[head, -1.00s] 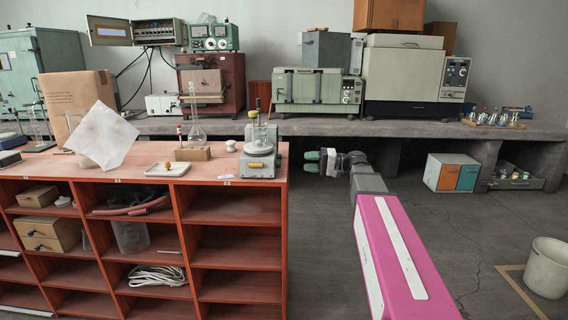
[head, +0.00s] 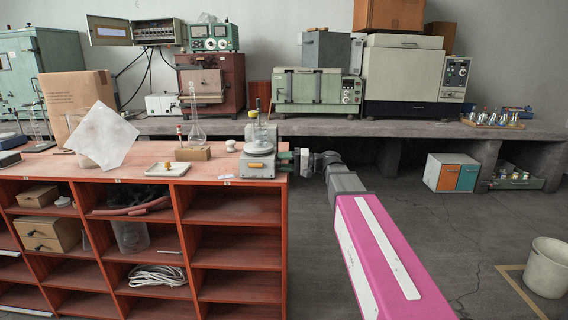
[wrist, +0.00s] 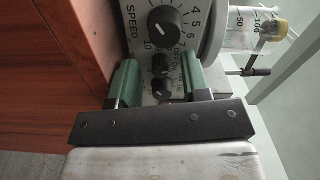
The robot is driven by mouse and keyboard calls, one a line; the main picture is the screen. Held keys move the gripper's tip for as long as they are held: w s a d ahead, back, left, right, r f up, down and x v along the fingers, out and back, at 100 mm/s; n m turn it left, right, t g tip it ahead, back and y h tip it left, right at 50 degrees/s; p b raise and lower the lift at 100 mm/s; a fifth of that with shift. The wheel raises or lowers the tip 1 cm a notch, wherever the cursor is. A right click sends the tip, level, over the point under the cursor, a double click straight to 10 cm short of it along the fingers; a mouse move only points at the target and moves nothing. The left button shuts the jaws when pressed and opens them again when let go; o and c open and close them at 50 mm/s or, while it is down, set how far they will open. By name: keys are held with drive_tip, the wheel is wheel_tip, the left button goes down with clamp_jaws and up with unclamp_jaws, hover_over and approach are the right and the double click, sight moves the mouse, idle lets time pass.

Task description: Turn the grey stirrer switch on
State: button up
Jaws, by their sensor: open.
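The grey stirrer (head: 258,165) stands at the right end of the wooden shelf's top, with a glass vessel (head: 262,133) on it. In the wrist view its panel (wrist: 150,50) shows a large black SPEED dial (wrist: 165,24) with numbers around it. Contact cannot be told. In the head view my gripper (head: 289,160) is at the stirrer's right side.
The red-brown shelf top (head: 225,170) also holds a flask on a wooden block (head: 194,153), a white tray (head: 168,169) and a small white knob-like piece (head: 230,146). The floor right of the shelf is open, with a white bin (head: 546,268) farther right.

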clamp_jaws()
drive_tip(key=m, duration=0.5)
idle(0.3)
unclamp_jaws()
drive_tip(key=d, duration=1.1)
drive_tip(key=shift+s, duration=0.2)
